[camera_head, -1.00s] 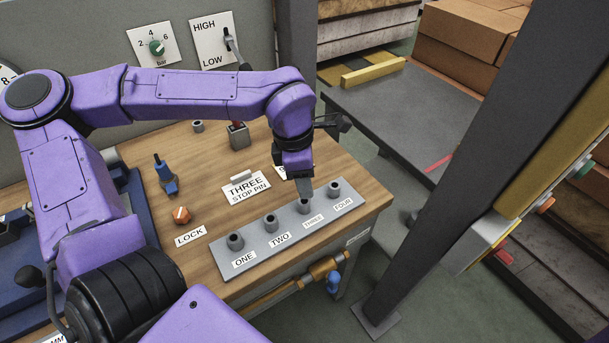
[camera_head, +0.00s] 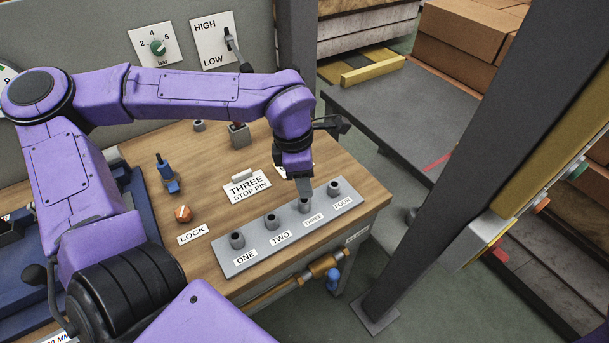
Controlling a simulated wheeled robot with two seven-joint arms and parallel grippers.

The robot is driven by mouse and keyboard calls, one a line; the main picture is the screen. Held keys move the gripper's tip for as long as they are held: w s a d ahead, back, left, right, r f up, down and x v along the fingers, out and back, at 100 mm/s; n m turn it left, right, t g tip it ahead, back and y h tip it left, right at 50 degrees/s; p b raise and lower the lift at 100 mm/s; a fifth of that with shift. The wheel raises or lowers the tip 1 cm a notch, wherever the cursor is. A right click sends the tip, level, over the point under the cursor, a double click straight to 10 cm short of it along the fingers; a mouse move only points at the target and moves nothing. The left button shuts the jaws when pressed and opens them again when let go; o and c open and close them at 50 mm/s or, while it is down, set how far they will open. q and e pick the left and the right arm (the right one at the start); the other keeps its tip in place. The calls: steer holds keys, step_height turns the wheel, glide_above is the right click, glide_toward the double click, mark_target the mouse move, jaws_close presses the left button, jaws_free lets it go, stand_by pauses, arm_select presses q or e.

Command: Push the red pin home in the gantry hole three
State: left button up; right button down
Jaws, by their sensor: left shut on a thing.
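The gantry strip (camera_head: 256,258) is a grey plate on the wooden bench, with raised sockets labelled ONE to FOUR. My left gripper (camera_head: 304,194) points down over hole three (camera_head: 304,205), its fingertips at or just above the socket mouth. It is shut on the red pin, which the fingers and wrist hide; no red shows there, and I cannot tell how deep the pin sits. A THREE STOP PIN sign (camera_head: 246,187) lies behind the strip. My right gripper is not in view.
A red-topped grey block (camera_head: 238,134) stands behind the wrist. A blue-handled part (camera_head: 167,175) and an orange LOCK knob (camera_head: 183,214) are on the left of the bench. A dark post (camera_head: 440,170) rises to the right of the bench.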

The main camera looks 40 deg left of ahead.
arm_select(q)
steer(key=shift+f, duration=0.2)
steer(key=shift+f+b, duration=0.9)
steer(key=shift+f, duration=0.95)
steer(key=o, duration=1.6)
step_height(320, 180, up, 6)
steer(key=p, duration=0.7)
steer(key=shift+r+p, duration=0.1)
steer(key=shift+p, duration=0.25)
